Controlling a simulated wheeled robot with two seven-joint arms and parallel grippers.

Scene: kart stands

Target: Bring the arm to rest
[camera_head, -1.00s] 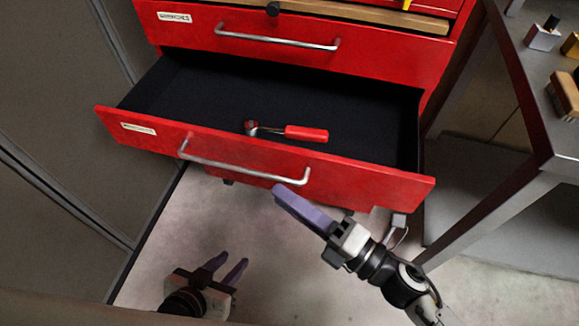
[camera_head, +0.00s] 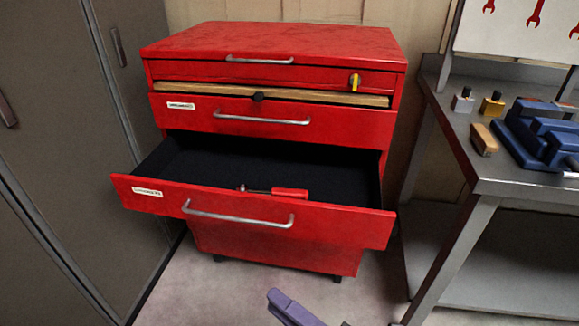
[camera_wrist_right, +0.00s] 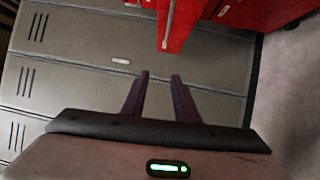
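My right gripper (camera_head: 290,308) shows only as purple fingertips at the bottom edge of the head view, low in front of the drawer cabinet. In the right wrist view its two purple fingers (camera_wrist_right: 158,80) stand apart with nothing between them, so it is open and empty. My left gripper is out of the head view. The red drawer cabinet (camera_head: 270,42) has a lower drawer (camera_head: 330,222) pulled open. A red-handled ratchet (camera_head: 290,192) lies in that drawer, partly hidden by the drawer front.
A metal workbench (camera_head: 510,177) stands at the right, carrying a blue vise (camera_head: 545,135), a brush (camera_head: 482,138) and small bottles. Grey lockers (camera_head: 50,150) line the left side. Bare floor (camera_head: 235,295) shows in front of the cabinet.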

